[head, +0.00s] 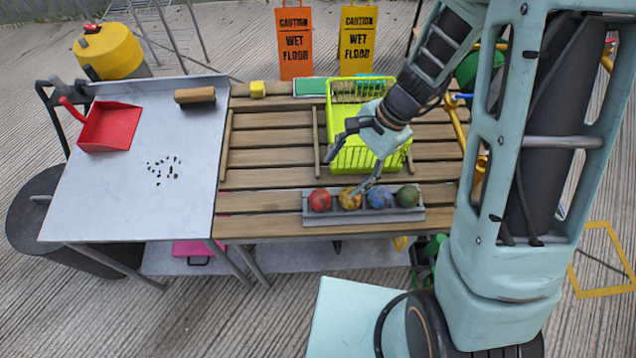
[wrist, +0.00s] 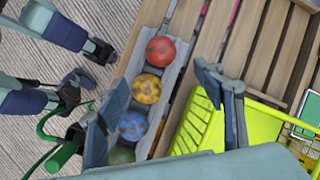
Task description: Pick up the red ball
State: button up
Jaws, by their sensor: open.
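The red ball (head: 320,200) sits at the left end of a grey tray (head: 350,219) at the front edge of the slatted table. To its right in the same tray are a yellow ball (head: 349,199), a blue ball (head: 380,197) and a green ball (head: 408,196). In the wrist view the red ball (wrist: 160,50) is at the top of the row, fully visible. My gripper (head: 343,174) is open and empty above the tray. In the wrist view its fingers (wrist: 165,85) spread either side of the row, with the red ball beyond their tips.
A lime-green basket (head: 343,98) stands behind the tray, close to my gripper. A grey board (head: 120,205) at the left holds a red dustpan (head: 108,127), a brush (head: 194,95) and dark crumbs. The slats left of the basket are mostly clear.

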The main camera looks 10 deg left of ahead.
aim_at(325, 194)
jog(key=x, duration=0.3)
jog(key=a+x, duration=0.1)
jog(key=x, duration=0.2)
jog(key=shift+r, duration=0.25)
jog(key=shift+d+x, duration=0.2)
jog(key=shift+x, duration=0.95)
jog(key=shift+d+x, duration=0.25)
jog(key=shift+x, duration=0.9)
jog(key=shift+a+f, duration=0.25)
jog(key=shift+f, duration=0.45)
jog(key=shift+c, duration=0.3)
jog(key=c, duration=1)
